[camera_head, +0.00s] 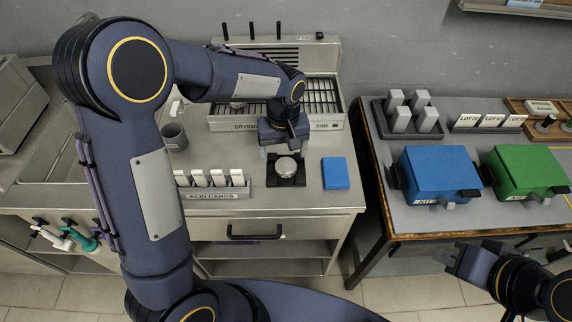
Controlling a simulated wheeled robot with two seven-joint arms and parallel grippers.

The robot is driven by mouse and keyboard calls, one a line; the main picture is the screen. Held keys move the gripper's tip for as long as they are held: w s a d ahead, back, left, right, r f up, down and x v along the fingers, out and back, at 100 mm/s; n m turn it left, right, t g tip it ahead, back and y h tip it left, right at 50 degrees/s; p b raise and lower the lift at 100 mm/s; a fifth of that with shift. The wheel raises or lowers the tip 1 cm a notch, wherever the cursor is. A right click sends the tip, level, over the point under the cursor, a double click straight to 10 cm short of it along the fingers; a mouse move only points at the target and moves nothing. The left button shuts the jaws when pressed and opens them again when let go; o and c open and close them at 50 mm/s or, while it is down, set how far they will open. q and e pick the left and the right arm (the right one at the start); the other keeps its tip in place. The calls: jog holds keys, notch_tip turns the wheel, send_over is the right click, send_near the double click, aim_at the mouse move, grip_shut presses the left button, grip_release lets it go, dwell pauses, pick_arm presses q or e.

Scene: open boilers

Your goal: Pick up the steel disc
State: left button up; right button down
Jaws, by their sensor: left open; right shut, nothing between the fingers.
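The steel disc (287,167) is a small round shiny piece resting on a black square pad (299,181) on the steel counter. My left gripper (284,156) points down right over the disc, with its fingers apart on either side of the disc's far edge. Whether the fingers touch the disc cannot be told from this view. My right gripper (457,261) is at the lower right, in front of the right table, shut and empty.
A drying rack (335,100) stands behind the disc. Acid cards (215,181) stand to its left, a blue pad (335,173) lies to its right. A grey cup (174,136) is further left. Blue (440,172) and green (527,170) boxes sit on the right table.

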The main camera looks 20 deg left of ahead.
aim_at(286, 165)
pick_arm(q)
jog(key=f, duration=0.3)
jog(key=f+p, duration=0.1)
jog(key=shift+d+f, duration=0.3)
jog(key=c, duration=1.1)
jog(key=shift+r, duration=0.1)
